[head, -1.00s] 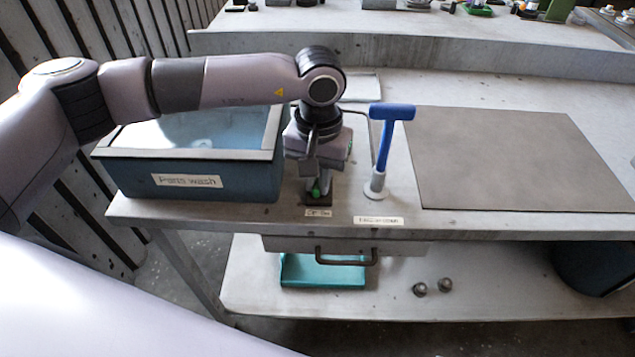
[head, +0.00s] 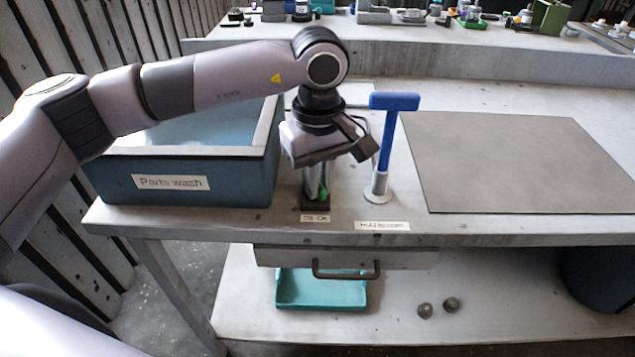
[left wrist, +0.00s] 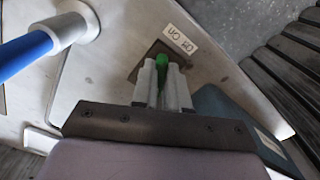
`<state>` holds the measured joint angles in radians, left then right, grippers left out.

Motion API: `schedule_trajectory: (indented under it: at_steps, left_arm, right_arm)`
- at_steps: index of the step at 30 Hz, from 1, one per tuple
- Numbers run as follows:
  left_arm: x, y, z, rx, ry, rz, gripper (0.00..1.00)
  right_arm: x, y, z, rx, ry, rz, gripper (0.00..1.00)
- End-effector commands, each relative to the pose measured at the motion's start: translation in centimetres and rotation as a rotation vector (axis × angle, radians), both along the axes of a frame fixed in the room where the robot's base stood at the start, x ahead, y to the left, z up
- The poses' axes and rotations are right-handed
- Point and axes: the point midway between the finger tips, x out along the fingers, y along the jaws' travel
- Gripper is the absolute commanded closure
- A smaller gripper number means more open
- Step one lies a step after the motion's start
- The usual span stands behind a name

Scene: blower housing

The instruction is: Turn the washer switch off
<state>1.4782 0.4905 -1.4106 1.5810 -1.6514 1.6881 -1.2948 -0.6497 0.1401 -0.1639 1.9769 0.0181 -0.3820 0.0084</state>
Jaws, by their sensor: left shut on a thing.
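The washer switch has a green lever (left wrist: 161,65) on a dark base plate (head: 315,206), with a small on/off label (head: 315,218) in front of it. It stands on the bench just right of the parts wash tank (head: 200,185). My left gripper (head: 318,190) points down over the base, its fingers shut on the green lever. In the left wrist view the lever shows between the two grey fingers (left wrist: 162,85). The fingers hide part of the lever, and I cannot tell its exact tilt. My right gripper is not in view.
A blue T-handle (head: 392,103) stands upright on a round base close right of my left gripper, with a label in front. A grey mat (head: 515,160) lies further right. A drawer handle (head: 346,270) sticks out below the bench top.

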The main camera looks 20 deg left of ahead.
Motion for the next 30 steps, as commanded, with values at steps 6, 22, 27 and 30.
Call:
schedule_trajectory:
  at_steps: [6,22,27,30]
  left_arm:
    - [0.06,-0.04,0.07,-0.001,-0.001,0.045,1.00]
    - [0.08,-0.02,0.11,-0.001,-0.002,0.055,0.61]
    - [0.07,-0.02,0.07,-0.001,-0.001,0.053,0.61]
    - [0.06,-0.02,0.10,-0.001,-0.001,0.053,0.61]
  right_arm:
    - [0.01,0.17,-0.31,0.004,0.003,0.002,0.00]
    - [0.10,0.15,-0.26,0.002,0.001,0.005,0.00]
    - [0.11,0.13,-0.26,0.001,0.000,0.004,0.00]
    - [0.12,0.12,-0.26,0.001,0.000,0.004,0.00]
